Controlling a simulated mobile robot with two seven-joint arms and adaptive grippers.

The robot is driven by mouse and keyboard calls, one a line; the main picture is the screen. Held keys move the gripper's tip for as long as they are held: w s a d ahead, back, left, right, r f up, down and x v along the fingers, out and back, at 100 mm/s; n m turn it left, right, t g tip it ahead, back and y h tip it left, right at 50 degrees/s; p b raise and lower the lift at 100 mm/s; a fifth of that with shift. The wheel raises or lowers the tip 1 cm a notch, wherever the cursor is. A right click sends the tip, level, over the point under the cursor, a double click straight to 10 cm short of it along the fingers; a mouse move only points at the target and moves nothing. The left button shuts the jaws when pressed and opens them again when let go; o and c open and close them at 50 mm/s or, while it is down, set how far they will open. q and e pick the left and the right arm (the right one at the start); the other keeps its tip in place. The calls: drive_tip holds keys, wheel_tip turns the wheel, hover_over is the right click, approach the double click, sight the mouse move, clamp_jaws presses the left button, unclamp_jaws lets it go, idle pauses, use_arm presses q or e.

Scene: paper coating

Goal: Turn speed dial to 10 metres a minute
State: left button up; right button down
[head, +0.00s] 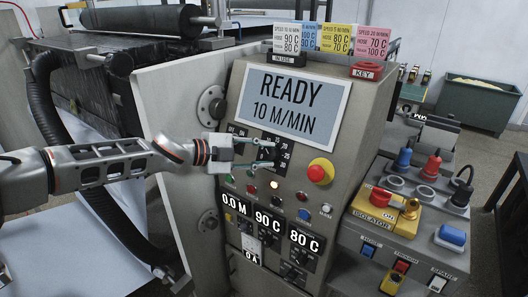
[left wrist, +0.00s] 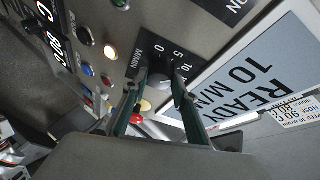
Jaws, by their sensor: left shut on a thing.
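The control panel's screen (head: 295,102) reads "READY 10 M/MIN". The speed dial's black plate (head: 283,152) sits below the screen, with numbers printed around it. My left gripper (head: 270,155) reaches in from the left and is shut on the dial's knob, which is mostly hidden by the fingers in the head view. In the left wrist view the knob (left wrist: 158,80) shows between the two green-sided fingers, with 0, 5 and 10 marks and "M/MIN" beside it. The pointer's exact setting cannot be made out.
A red emergency button (head: 321,171) is right of the dial. Indicator lamps and buttons lie below it, above displays reading 0.0 M (head: 234,204), 90 C and 80 C. A side console with a yellow isolator (head: 395,212) stands at right. Colored cards (head: 336,38) stand on top.

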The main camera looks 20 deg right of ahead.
use_arm(q)
drive_tip(key=shift+m, duration=0.6)
drive_tip(key=shift+p, duration=0.3)
drive_tip(key=o, duration=1.1)
drive_tip(key=v, duration=1.2)
drive_tip(key=shift+d+r, duration=0.1)
drive_tip(key=shift+r, duration=0.1)
